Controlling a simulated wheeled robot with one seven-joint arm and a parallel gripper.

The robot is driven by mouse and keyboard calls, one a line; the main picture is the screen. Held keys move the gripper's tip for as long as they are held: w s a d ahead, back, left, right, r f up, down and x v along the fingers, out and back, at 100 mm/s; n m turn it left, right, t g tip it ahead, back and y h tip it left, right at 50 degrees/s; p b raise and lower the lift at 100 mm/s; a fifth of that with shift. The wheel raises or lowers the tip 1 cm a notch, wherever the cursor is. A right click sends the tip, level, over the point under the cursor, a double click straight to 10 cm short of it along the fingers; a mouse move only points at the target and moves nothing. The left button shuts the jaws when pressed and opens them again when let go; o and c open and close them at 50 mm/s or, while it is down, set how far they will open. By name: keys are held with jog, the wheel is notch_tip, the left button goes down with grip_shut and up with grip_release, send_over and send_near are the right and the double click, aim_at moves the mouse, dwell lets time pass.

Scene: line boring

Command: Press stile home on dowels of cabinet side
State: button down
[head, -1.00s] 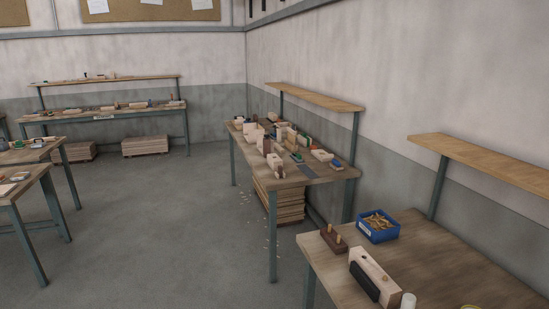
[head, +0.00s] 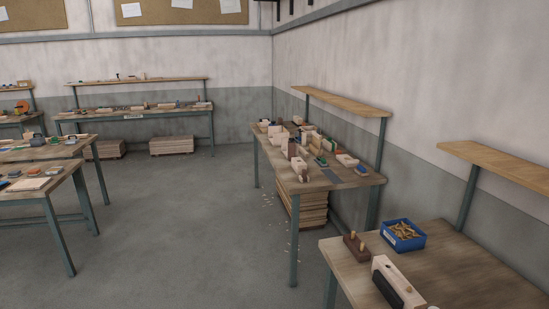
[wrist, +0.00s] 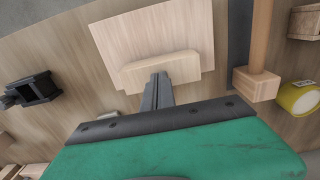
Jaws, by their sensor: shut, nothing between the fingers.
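In the wrist view a pale wood panel (wrist: 150,30), which looks like the cabinet side, lies on a wooden bench top. A narrower pale bar (wrist: 162,70), which looks like the stile, runs along its near edge. I cannot tell whether a gap is left between them, and no dowels show there. My gripper (wrist: 161,77) is shut and empty, its dark fingertips at the middle of the bar. I cannot tell if they touch it. My gripper does not show in the head view.
In the wrist view a black fixture (wrist: 38,91) stands left; a wooden post on a block (wrist: 256,83) and a yellow roll (wrist: 299,98) stand right. In the head view a blue bin (head: 403,236) and a brown pegged block (head: 356,246) sit on the near bench. Open floor (head: 190,220) lies left.

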jog(key=shift+f, duration=0.1)
dwell(0.5)
jog(key=shift+f+b, duration=0.45)
jog(key=shift+f, duration=0.15)
notch_tip(320, 180, up, 5)
jog(key=p, duration=0.3)
jog(key=shift+r+p, duration=0.1)
jog(key=shift+p, duration=0.25)
jog(key=shift+w, duration=0.1)
